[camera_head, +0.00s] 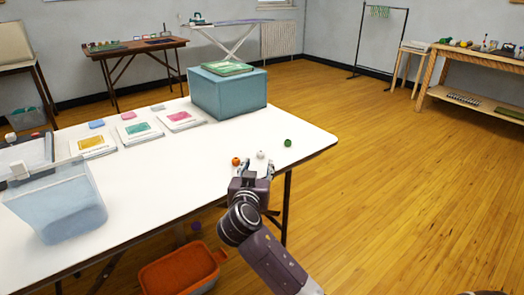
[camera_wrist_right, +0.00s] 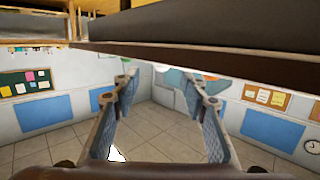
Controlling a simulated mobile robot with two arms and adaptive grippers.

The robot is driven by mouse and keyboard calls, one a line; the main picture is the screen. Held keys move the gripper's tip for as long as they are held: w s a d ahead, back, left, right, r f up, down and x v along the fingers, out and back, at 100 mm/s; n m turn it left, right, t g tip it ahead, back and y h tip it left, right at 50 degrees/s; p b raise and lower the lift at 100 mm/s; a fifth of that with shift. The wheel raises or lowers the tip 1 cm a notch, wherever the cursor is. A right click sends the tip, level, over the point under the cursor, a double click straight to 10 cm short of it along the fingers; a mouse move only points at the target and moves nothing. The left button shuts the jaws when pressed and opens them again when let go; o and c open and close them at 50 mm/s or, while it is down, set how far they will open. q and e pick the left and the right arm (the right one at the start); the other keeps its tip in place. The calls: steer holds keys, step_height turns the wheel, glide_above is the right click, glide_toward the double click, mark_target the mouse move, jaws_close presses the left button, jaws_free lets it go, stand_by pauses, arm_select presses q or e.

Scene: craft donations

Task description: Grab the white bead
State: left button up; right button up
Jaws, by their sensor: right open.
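The white bead (camera_head: 261,154) rests on the white table (camera_head: 190,165) near its front right edge. An orange bead (camera_head: 236,161) lies just left of it and a green bead (camera_head: 288,143) lies further right. My right gripper (camera_head: 256,165) is at the table's front edge, its fingertips close to the white bead on the near side. I cannot tell if they touch it. My left gripper is out of view.
A teal box (camera_head: 228,95) with a green item on top stands behind the beads. Several cards with coloured squares (camera_head: 140,130) lie to the left. A clear bin (camera_head: 60,205) stands at front left. An orange crate (camera_head: 180,272) sits below the table.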

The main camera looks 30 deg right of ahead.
mark_target(260, 155)
steer(key=shift+w+d+r, duration=0.1)
steer(key=shift+w+d, duration=0.35)
steer(key=shift+w, duration=0.05)
steer(key=b+x, duration=0.1)
steer(key=x, duration=0.4)
steer(key=shift+w+a, duration=0.15)
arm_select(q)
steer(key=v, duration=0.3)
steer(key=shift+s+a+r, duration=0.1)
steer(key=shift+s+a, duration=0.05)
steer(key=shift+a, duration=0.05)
arm_select(e)
steer(key=shift+c, duration=0.4)
steer(key=c, duration=0.7)
